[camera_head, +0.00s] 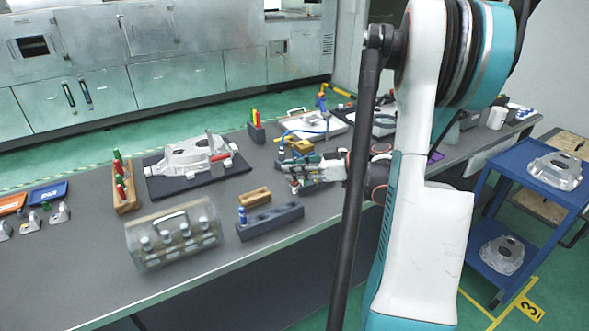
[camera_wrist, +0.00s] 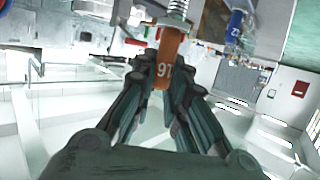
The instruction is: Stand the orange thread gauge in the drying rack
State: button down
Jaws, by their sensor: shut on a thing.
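The orange thread gauge (camera_wrist: 167,52) is in the wrist view, its orange handle marked with a number and its silver threaded end pointing to the top of the picture. My gripper (camera_wrist: 163,76) is shut on the handle from both sides. In the head view my gripper (camera_head: 298,170) is above the bench, right of the grey rack; I cannot clearly make out the gauge there. A dark grey block (camera_head: 275,220), which looks like the drying rack, lies on the bench. A blue gauge (camera_head: 242,215) stands upright at its left end. A blue gauge also shows in the wrist view (camera_wrist: 234,28).
A wooden block (camera_head: 254,197) lies just behind the grey rack. A clear case (camera_head: 150,262) of metal parts stands to its left. A wooden holder (camera_head: 125,199) with red and green gauges and a casting (camera_head: 187,158) on a black mat are farther back. Bare bench lies in front of the rack.

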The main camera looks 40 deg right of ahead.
aim_at(295, 192)
jog(key=shift+f+b, duration=1.15)
jog(key=shift+f, duration=0.6)
jog(key=shift+f+b, duration=1)
jog(key=shift+b, duration=0.1)
dwell(0.7)
jog(key=shift+f, duration=0.8)
jog(key=c, duration=1.5)
grip_release()
jog(key=shift+c, duration=0.2)
jog(key=shift+s, duration=0.1)
jog(key=v, duration=1.2)
